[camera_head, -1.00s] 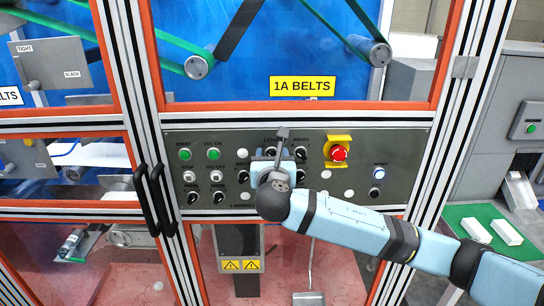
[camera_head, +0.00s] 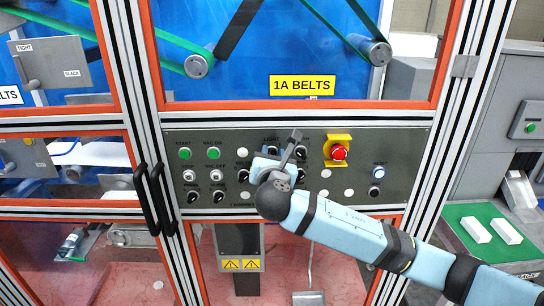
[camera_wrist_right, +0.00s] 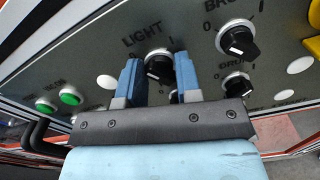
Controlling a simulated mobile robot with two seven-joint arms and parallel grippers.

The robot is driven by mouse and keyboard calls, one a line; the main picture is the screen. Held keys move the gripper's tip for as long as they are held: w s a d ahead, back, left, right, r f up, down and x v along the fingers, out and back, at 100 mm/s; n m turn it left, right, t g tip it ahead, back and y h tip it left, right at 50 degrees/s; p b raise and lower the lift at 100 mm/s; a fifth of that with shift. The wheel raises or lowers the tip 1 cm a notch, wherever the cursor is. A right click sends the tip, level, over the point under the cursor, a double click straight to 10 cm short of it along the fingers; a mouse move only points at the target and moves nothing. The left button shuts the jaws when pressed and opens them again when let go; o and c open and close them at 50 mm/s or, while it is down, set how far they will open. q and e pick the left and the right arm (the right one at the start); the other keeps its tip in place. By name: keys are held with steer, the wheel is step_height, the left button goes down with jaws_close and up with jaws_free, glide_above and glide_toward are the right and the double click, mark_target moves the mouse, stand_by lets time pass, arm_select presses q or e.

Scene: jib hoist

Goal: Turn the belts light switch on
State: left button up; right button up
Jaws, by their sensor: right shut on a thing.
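The light switch (camera_wrist_right: 159,67) is a black rotary knob with a white pointer mark on a silver collar, under the word LIGHT in the right wrist view. My right gripper (camera_wrist_right: 158,82) has one blue finger on each side of this knob and is shut on it. In the head view my right gripper (camera_head: 272,160) is against the control panel (camera_head: 400,150), below the LIGHT label, and hides the knob. The knob's exact setting is hard to read. My left gripper is not in view.
A red emergency stop (camera_head: 339,153) on a yellow plate is right of the gripper. Green buttons (camera_head: 184,154) and black knobs (camera_head: 192,197) are at the panel's left. More knobs (camera_wrist_right: 237,40) sit close beside the gripper. Black door handles (camera_head: 154,200) stand out at left.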

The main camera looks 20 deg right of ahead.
steer(key=shift+f+m+b, duration=0.2)
steer(key=shift+m+b, duration=0.85)
steer(key=shift+m, duration=6.45)
steer(key=o, duration=0.8)
steer(key=shift+d, duration=0.1)
steer(key=shift+s, duration=0.1)
steer(key=b+v, duration=0.2)
steer(key=v, duration=1.1)
steer(key=shift+s, duration=0.35)
